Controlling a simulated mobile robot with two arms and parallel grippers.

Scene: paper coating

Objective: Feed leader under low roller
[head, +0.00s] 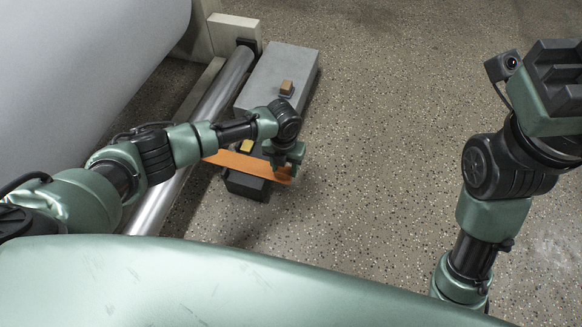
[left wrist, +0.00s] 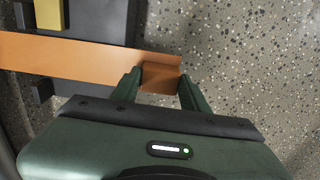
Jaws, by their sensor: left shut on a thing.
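The orange leader strip (head: 238,161) runs from beside the low silver roller (head: 222,88) out to the right, over a dark block. My left gripper (head: 287,168) is shut on the strip's right end. In the left wrist view the orange strip (left wrist: 85,60) comes in from the left, and its end lies between the two green fingers of the left gripper (left wrist: 160,82). Whether the strip's far end passes under the roller is hidden by my left arm. My right gripper (head: 556,85) is raised at the upper right, and its jaws are not clear.
A large pale paper roll (head: 80,70) fills the upper left. A grey box (head: 278,75) with a small brown block (head: 286,87) stands right of the roller. A yellow block (left wrist: 48,13) sits by the strip. The speckled floor (head: 390,120) is clear in the middle.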

